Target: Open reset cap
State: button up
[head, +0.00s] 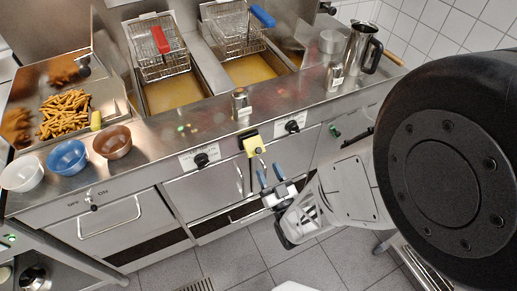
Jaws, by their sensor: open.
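A small yellow fitting with a dark edge (253,145) is on the front of the fryer counter, between two black knobs; it looks like the reset cap. At this size I cannot tell whether its cap is shut or raised. My gripper (270,174) is open, its two blue-tipped fingers apart, pointing up toward the counter front. It is just below and slightly right of the yellow fitting in the picture, and appears empty. I see no clear contact with the fitting.
Black knobs (201,160) (292,126) flank the fitting. Fryer baskets with a red handle (160,40) and a blue handle (262,16) hang over oil vats. Bowls (67,157), fries (65,114), a metal shaker (241,104) and a jug (361,48) stand on the counter.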

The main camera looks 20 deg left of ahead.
aim_at(260, 152)
jog(key=shift+x, duration=3.9)
grip_shut()
